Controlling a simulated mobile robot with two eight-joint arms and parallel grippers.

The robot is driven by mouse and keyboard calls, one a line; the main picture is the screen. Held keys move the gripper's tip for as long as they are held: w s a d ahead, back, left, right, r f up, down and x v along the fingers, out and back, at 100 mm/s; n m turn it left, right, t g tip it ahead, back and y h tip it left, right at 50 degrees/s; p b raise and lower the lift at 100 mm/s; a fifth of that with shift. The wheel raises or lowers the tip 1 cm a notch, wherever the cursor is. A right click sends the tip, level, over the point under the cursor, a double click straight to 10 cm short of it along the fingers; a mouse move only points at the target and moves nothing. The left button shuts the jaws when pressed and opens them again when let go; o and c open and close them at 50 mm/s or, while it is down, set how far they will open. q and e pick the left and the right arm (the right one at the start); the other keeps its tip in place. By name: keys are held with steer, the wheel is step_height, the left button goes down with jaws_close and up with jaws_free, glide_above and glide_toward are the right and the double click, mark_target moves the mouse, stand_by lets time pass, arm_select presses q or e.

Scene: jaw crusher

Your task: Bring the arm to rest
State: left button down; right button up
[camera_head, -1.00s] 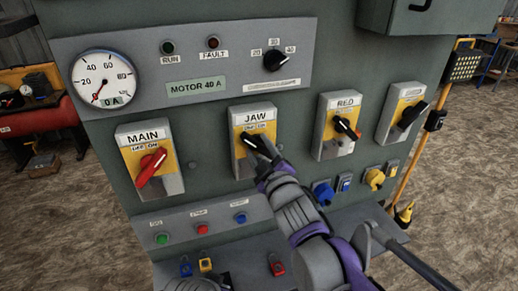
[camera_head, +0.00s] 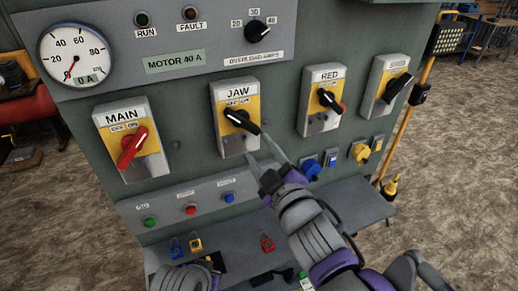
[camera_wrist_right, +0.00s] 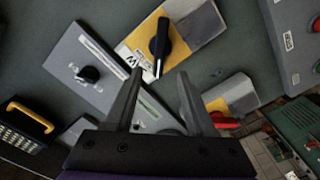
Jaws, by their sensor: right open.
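My right gripper (camera_head: 257,147) is open and empty. Its fingers point up at the panel just below and right of the JAW switch (camera_head: 231,143). The black JAW handle (camera_head: 242,121) slants down to the right, and the fingers look clear of it. In the right wrist view the two fingers (camera_wrist_right: 160,73) stand apart, with a black handle (camera_wrist_right: 162,45) on a yellow plate beyond them. Part of my left arm (camera_head: 188,278) shows at the bottom edge; its jaws cannot be made out.
The MAIN switch (camera_head: 131,146) has a red handle. The RED switch (camera_head: 330,100) and another yellow-plated switch (camera_head: 394,88) are to the right. Push buttons (camera_head: 190,209) and padlocks (camera_head: 196,244) sit below. A grey shelf (camera_head: 345,205) juts out under the panel.

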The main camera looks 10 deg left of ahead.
steer(key=s+d+f+m+g+h, duration=0.3)
steer(key=d+f+m+h, duration=0.65)
steer(key=d+f, duration=0.85)
steer(key=s+d+f+m+g, duration=0.6)
steer(key=s+d+f, duration=0.2)
steer(key=s, duration=0.5)
step_height(320, 180, down, 2)
steer(key=shift+d+f, duration=0.1)
steer(key=shift+d, duration=0.2)
